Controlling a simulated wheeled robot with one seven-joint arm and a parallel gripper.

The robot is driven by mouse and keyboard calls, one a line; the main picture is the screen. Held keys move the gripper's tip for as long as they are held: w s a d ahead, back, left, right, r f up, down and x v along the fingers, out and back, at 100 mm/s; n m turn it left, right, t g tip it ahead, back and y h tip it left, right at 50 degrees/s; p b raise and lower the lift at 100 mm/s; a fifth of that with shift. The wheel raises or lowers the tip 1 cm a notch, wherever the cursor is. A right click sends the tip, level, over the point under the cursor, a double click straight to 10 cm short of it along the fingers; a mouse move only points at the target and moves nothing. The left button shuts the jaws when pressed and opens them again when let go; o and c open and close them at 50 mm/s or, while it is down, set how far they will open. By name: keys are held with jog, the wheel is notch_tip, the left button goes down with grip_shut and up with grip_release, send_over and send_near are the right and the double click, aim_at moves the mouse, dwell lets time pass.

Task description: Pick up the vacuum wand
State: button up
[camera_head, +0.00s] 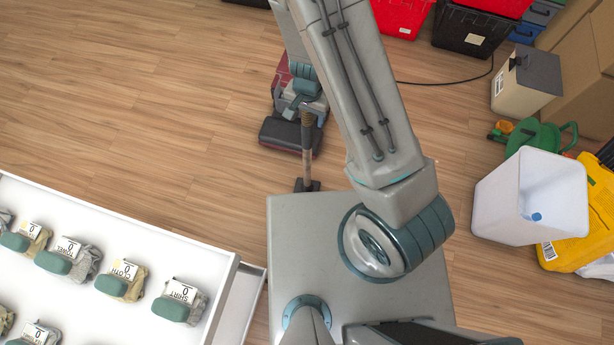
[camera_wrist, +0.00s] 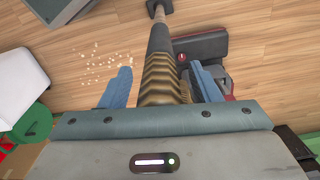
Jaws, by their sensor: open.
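No clear contact shows. In the head view my gripper (camera_head: 305,104) is at the wand's upper part, and my arm hides some of it. A dark red and black vacuum body (camera_head: 284,134) is beside the wand; part of it also shows in the wrist view (camera_wrist: 201,45).
A white drawer (camera_head: 130,225) with several rolled, labelled clothes is at lower left. A white bin (camera_head: 500,205), a green watering can (camera_head: 535,135) and a yellow container (camera_head: 601,205) stand at right. Red and black totes (camera_head: 470,32) are at the back. The left floor is clear.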

aim_at(307, 129)
jog(key=f, duration=0.2)
jog(key=f+b, duration=0.1)
jog(key=f, duration=0.1)
jog(key=f+b, duration=0.1)
jog(key=f, duration=0.1)
jog(key=shift+s+a+f, duration=0.1)
jog(key=shift+s+f, duration=0.15)
jog(key=shift+f, duration=0.1)
jog(key=shift+r, duration=0.1)
grip_shut()
